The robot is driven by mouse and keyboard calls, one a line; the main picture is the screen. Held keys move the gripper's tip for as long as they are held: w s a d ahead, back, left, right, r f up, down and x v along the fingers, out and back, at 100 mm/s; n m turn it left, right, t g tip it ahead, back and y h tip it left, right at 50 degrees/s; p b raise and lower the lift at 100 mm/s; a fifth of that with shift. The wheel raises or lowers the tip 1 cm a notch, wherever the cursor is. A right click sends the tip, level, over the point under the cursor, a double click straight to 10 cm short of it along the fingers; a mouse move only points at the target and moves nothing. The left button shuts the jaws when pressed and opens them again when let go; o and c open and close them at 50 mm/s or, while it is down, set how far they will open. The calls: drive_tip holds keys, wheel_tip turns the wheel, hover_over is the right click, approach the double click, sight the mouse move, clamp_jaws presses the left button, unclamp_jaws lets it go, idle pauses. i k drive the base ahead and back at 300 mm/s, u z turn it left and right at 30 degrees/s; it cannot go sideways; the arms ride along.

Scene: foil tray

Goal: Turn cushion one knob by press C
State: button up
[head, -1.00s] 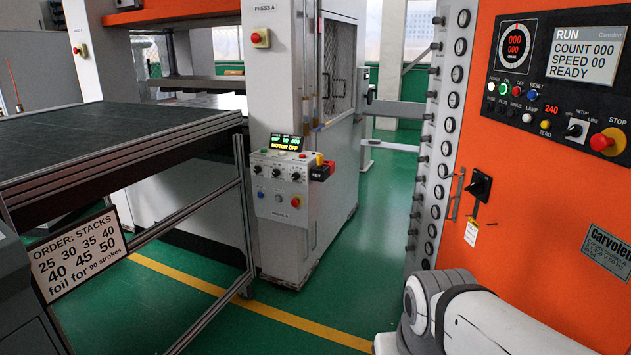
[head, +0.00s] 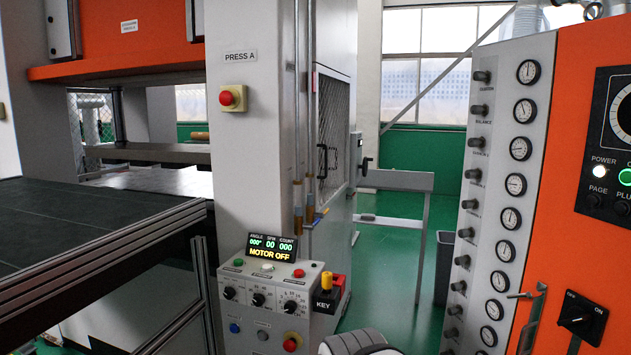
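No sign reading press C shows. At the right, a grey gauge column on the orange machine (head: 571,200) carries a row of small dark knobs, each beside a round dial. One upper knob (head: 476,142) has a small label that may read cushion, but it is too small to be sure. Another knob (head: 473,174) sits just below it. My gripper is out of view; only a white and dark part of my arm shows at the bottom edge.
Press A (head: 250,150) stands left of centre, with a control box (head: 262,330) reading MOTOR OFF. A dark table (head: 60,235) fills the left. Green floor (head: 395,238) is open between press A and the orange machine. A dark bin (head: 444,265) stands beside the gauge column.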

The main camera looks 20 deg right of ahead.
sight(472, 142)
drive_tip(key=z, duration=0.55)
drive_tip(key=i, duration=1.6)
drive_tip(key=z, duration=1.1)
drive_tip(key=i, duration=0.35)
drive_tip(key=z, duration=0.1)
drive_tip(key=k, duration=0.65)
drive_tip(key=z, duration=0.2)
drive_tip(key=i, duration=0.65)
drive_tip(key=u, duration=0.15)
